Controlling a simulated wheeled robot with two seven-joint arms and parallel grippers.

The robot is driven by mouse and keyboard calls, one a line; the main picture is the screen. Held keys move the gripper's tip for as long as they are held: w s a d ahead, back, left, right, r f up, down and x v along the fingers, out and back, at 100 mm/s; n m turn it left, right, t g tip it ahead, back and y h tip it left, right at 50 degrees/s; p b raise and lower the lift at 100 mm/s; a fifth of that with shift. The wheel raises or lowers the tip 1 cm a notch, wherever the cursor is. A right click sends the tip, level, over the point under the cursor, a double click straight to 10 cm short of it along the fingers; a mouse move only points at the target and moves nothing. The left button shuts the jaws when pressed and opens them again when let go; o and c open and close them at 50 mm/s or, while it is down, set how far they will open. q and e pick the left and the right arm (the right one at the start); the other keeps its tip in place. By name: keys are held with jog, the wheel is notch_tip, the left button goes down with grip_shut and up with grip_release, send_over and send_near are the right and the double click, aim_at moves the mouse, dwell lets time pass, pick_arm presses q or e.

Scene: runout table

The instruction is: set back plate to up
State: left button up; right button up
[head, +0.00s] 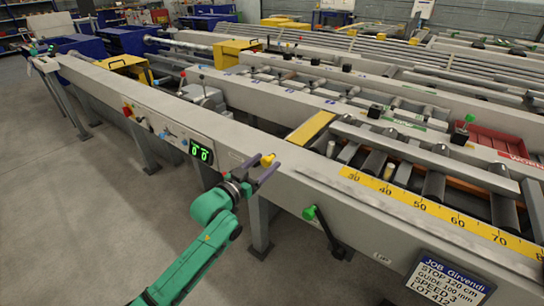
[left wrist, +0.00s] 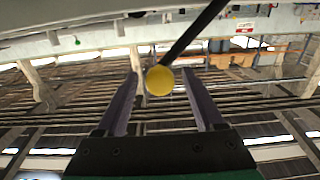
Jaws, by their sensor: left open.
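A yellow ball knob (head: 267,160) stands at the top edge of the near grey beam, just by my left gripper (head: 259,168). In the left wrist view the yellow knob (left wrist: 160,80) sits at the end of a black rod (left wrist: 195,32), seen between the two dark fingers of my left gripper (left wrist: 160,73). The fingers are open and apart from the knob on both sides. A flat yellow plate (head: 310,128) lies across the table beyond the knob. I cannot tell which part is the back plate. My right gripper is not in view.
The runout table's near beam (head: 228,142) carries a green digital display (head: 201,152) and buttons. A green-knobbed black lever (head: 322,228) hangs to the right. A yellow scale (head: 440,210) and a job sign (head: 449,280) are further right. The floor in front is clear.

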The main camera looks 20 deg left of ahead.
aim_at(272, 155)
pick_arm(q)
jog(key=x, duration=0.4)
jog(key=shift+w, duration=0.1)
grip_shut()
jog(key=shift+f, duration=0.2)
dwell(1.1)
